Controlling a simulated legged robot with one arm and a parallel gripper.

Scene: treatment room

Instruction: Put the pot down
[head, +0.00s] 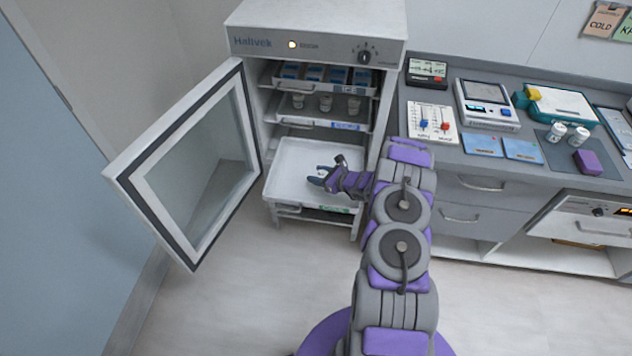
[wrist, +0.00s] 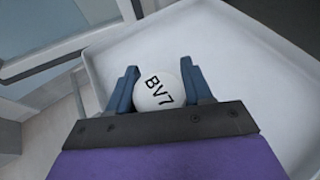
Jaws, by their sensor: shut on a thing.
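The pot (wrist: 158,92) shows in the wrist view as a white round lid marked "BV7", between the two blue fingers. My gripper (wrist: 160,85) is shut on it. In the head view my gripper (head: 318,181) is inside the open cabinet, over the white pulled-out tray (head: 290,160) on the lower level. I cannot make out the pot in the head view. The tray (wrist: 240,60) also fills much of the wrist view, and its visible floor is bare. Whether the pot touches the tray floor cannot be told.
The cabinet door (head: 190,160) stands open to the left. Above the tray, a middle shelf (head: 350,122) holds several small pots and a top shelf holds blue-labelled items. The counter (head: 450,150) at right carries devices, blue cards, two white pots (head: 557,131) and a purple block (head: 588,162).

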